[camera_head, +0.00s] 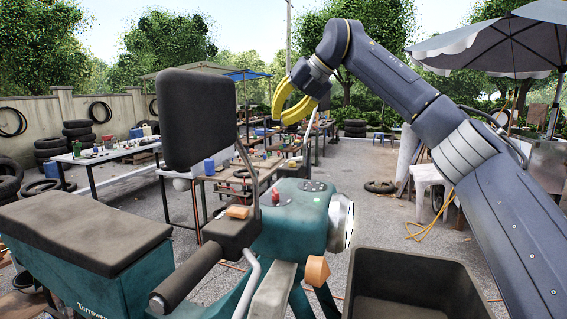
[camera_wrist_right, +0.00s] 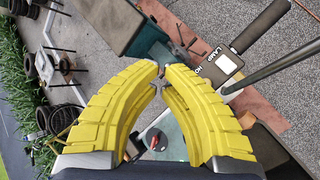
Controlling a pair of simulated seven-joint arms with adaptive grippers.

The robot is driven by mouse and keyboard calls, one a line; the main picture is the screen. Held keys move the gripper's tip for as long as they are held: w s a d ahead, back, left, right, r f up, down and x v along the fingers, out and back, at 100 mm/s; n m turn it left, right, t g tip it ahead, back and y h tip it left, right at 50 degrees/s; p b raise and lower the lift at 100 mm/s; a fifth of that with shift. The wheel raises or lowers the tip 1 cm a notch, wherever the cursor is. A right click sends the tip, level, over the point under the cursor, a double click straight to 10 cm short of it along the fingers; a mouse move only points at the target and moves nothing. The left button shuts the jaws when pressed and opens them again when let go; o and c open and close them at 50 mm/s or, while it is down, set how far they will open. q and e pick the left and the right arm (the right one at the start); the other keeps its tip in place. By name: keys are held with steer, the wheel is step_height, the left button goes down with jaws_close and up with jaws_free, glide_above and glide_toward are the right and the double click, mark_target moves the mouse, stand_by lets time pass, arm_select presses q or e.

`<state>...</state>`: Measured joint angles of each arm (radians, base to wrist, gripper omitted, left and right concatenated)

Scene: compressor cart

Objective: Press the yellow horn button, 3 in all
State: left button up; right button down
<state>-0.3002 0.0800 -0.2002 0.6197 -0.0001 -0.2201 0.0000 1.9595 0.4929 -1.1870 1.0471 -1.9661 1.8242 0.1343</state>
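A teal console (camera_head: 300,215) stands in the middle of the head view, with a small red knob (camera_head: 275,196) on top. My left gripper is in neither view.
Worktables and tyres stand behind; a grey umbrella (camera_head: 490,45) is at the right.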

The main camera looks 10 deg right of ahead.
mark_target(292, 164)
steer(key=shift+w+d+m+t+h, duration=0.3)
steer(key=shift+w+d+m+h, duration=0.65)
steer(key=shift+d, duration=0.2)
steer(key=shift+f, duration=0.1)
steer(key=shift+s+f, duration=0.1)
steer(key=shift+f, duration=4.1)
steer(key=c, duration=2.1)
jaws_free()
jaws_close()
